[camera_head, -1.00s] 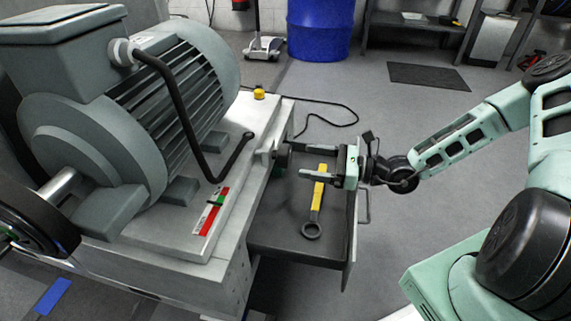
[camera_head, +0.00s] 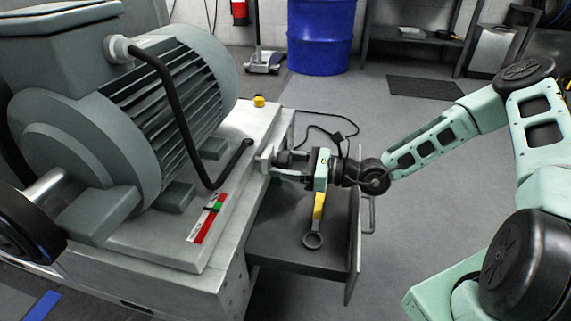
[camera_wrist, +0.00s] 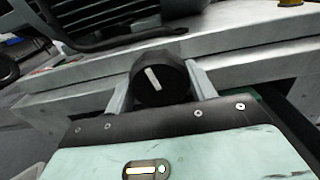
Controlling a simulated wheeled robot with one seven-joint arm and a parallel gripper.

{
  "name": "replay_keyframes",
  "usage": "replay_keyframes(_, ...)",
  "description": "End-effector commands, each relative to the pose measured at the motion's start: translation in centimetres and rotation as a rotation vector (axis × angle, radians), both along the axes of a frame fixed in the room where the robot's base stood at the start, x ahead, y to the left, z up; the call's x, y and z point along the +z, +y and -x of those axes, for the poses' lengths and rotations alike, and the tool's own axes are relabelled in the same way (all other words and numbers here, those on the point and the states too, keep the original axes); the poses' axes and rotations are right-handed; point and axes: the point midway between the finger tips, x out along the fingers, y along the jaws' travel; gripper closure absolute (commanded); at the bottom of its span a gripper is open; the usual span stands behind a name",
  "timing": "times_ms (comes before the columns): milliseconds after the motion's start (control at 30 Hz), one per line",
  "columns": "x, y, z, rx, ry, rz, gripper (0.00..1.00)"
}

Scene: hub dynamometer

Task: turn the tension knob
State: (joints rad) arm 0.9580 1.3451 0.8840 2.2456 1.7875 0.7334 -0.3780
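The tension knob is a round black knob with a white pointer line (camera_wrist: 157,84) in the middle of the wrist view; the line leans a little to the left at its top. In the head view the knob (camera_head: 283,158) sits on the right side face of the grey machine base, partly hidden by my gripper. My gripper (camera_wrist: 161,85) has one finger on each side of the knob. The fingers look slightly apart from it, though contact at the tips is hard to tell. My gripper (camera_head: 284,167) holds nothing else.
A red-green-white gauge strip (camera_head: 207,218) lies on the base below the motor (camera_head: 158,98). A yellow button (camera_head: 259,101) is behind.

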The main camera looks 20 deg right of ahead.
Motion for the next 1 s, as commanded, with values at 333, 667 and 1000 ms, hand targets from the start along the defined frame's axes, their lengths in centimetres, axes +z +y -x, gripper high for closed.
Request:
replay_keyframes(333, 0.9, -0.2, -0.4, -0.008, 0.014, -0.014, 0.67)
replay_keyframes(667, 1.2, -0.4, -0.9, -0.018, 0.040, -0.040, 0.67)
replay_keyframes(1000, 1.0, -0.3, -0.4, -0.012, 0.086, -0.066, 0.67)
